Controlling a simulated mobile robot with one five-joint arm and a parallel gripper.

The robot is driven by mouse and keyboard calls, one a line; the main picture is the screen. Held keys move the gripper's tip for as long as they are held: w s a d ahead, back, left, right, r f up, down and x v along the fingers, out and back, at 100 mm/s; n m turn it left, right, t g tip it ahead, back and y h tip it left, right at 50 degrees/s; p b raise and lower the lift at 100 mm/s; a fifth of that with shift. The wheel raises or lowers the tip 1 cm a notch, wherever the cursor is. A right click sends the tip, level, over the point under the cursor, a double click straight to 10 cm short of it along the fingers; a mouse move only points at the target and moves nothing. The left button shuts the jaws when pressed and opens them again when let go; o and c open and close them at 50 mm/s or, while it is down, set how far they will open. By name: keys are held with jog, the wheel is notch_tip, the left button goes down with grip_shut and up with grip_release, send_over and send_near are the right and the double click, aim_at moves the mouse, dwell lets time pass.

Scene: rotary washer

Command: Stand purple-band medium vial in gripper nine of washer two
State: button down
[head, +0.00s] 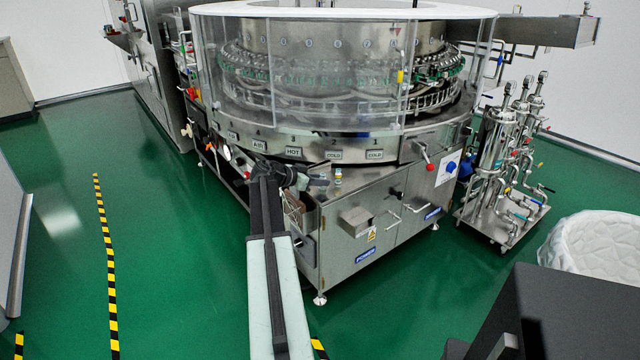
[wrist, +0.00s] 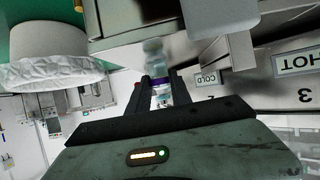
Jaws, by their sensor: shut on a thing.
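In the wrist view my gripper (wrist: 160,88) is shut on a clear vial with a purple band (wrist: 160,82). The vial sits between the two dark fingers. In the head view my gripper (head: 318,181) is in front of the washer (head: 330,150), near the ledge below the COLD sign; the held vial cannot be made out there. The washer is a round steel machine with a clear guard. A ring of green-tipped grippers (head: 300,76) shows behind the guard. I cannot tell which is gripper nine, nor which washer this is.
A small vial-like item with coloured bands (head: 338,176) stands on the steel ledge, right of my gripper. A steel box (head: 356,220) juts from the cabinet front. A pump cart (head: 500,180) and white bin (head: 595,250) stand right. Green floor is open at left.

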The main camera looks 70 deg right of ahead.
jog(key=shift+f, duration=0.15)
jog(key=c, duration=1.2)
grip_release()
jog(key=shift+o, duration=0.2)
jog(key=shift+r, duration=0.35)
jog(key=p+v, duration=0.5)
jog(key=v, duration=0.7)
jog(key=shift+f, duration=0.15)
